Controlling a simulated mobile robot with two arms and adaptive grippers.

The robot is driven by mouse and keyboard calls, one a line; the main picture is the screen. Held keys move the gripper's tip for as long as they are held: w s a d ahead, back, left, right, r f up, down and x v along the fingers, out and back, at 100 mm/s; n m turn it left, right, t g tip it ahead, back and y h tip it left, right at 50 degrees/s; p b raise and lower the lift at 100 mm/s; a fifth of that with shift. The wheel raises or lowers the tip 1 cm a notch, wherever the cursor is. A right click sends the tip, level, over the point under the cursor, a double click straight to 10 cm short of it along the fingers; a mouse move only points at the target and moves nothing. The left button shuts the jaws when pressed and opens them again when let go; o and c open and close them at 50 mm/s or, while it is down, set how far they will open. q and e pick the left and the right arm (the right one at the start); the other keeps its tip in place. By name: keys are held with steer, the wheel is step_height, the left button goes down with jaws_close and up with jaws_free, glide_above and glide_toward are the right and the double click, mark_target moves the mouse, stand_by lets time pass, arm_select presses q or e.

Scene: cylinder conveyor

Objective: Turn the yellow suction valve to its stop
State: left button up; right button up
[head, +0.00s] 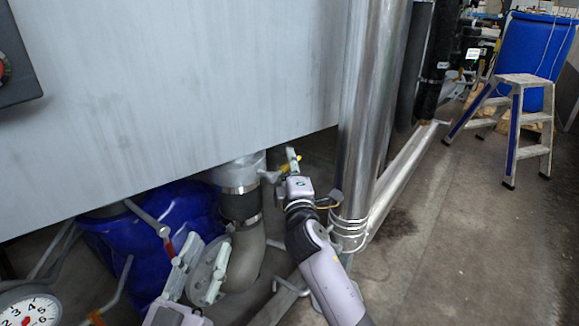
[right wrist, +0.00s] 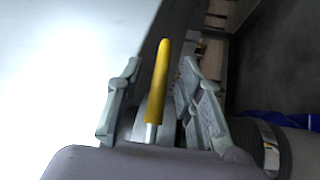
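The yellow valve handle (right wrist: 158,80) stands between the two fingers of my right gripper (right wrist: 161,68) in the right wrist view. The fingers are spread, and a gap shows on each side of the handle. In the head view the handle (head: 292,163) is a small yellow piece, partly hidden by my right gripper (head: 280,167), beside the pipe under the grey tank. A bare metal stem shows at the handle's lower end in the wrist view. My left gripper (head: 205,250) is open and empty at the lower left, in front of the pipe elbow.
The grey tank wall (head: 180,80) fills the upper left. A shiny vertical pipe (head: 370,100) stands right of my right gripper. A step stool (head: 520,120) stands on open floor at right.

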steer(key=shift+c, duration=0.3)
jaws_close()
stand_by(0.6)
